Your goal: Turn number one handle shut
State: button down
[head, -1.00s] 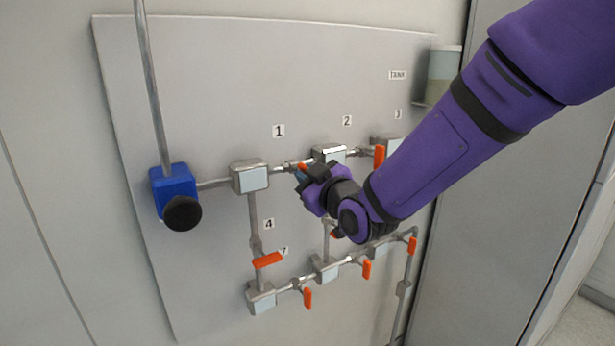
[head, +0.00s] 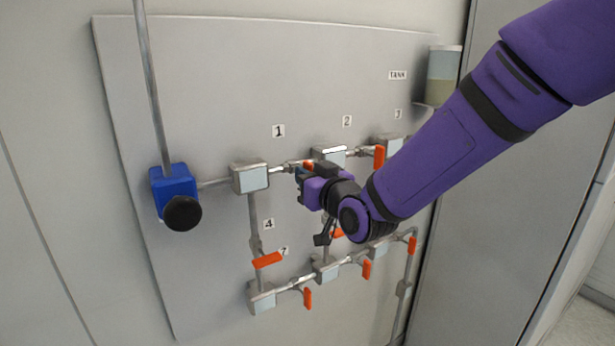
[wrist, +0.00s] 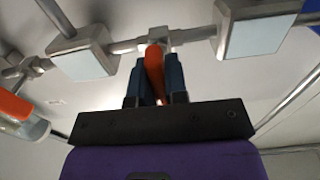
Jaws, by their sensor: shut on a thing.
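The number one handle is an orange lever (head: 308,164) on the pipe below the "1" label (head: 278,131), between two grey valve blocks. My gripper (head: 304,174) reaches it from the right and hides most of it in the head view. In the wrist view the orange handle (wrist: 154,68) stands between the two dark blue fingers (wrist: 155,85), which are shut on it. The handle points from its pipe fitting toward my gripper. Its exact angle to the pipe is hard to tell.
Other orange handles hang close by: one by "3" (head: 379,157), one by "4" (head: 267,260), and several along the lower pipe (head: 307,298). A blue block with a black knob (head: 182,213) is at left. A tank (head: 443,75) is at upper right.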

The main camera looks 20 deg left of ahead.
jog(key=shift+f, duration=0.1)
jog(key=c, duration=1.1)
grip_release()
jog(key=shift+c, duration=0.2)
jog(key=v, duration=1)
jog(key=shift+s+d, duration=0.25)
jog(key=shift+s, duration=0.1)
jog(key=d+r+m+g+h, duration=0.1)
jog(key=d+r+m+h, duration=0.3)
jog(key=d, duration=0.8)
jog(key=d+r+m+h, duration=0.1)
jog(key=d+h, duration=0.5)
jog(key=d, duration=0.7)
jog(key=s+d+m+g+h, duration=0.3)
jog(key=s+d+m+g, duration=0.1)
jog(key=s+d, duration=1.1)
jog(key=s+r+g, duration=0.1)
jog(key=s, duration=0.2)
jog(key=shift+s+d+m+h, duration=0.3)
jog(key=shift+d+m+h, duration=0.1)
